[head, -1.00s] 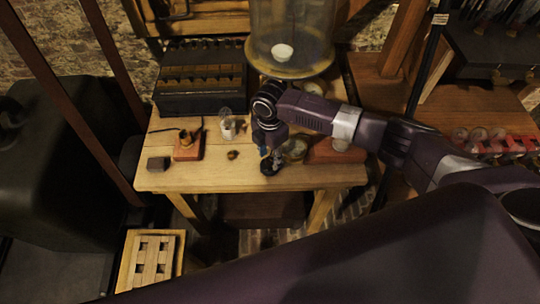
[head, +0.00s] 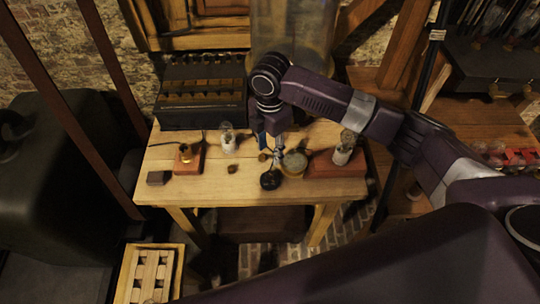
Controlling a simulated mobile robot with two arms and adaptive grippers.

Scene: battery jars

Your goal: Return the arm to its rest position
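My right arm comes in from the right over the wooden table (head: 205,190). Its gripper (head: 271,152) points down above the table's middle, and its fingers are too small and dark to tell open from shut. A black round piece (head: 270,180) is on the table just below it; I cannot tell if they touch. A small glass jar with a pale base (head: 228,141) stands to the left of the gripper. Another glass jar (head: 344,150) is on the reddish block (head: 335,165) to the right. A round glass-like piece (head: 294,162) lies between. My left gripper is not in view.
A dark slotted case (head: 202,92) and a large glass vessel (head: 293,30) stand at the table's back. A wooden block with a brass fitting (head: 187,158) and a small dark block (head: 158,177) are at the left. A slatted wooden tray (head: 176,262) is lower left.

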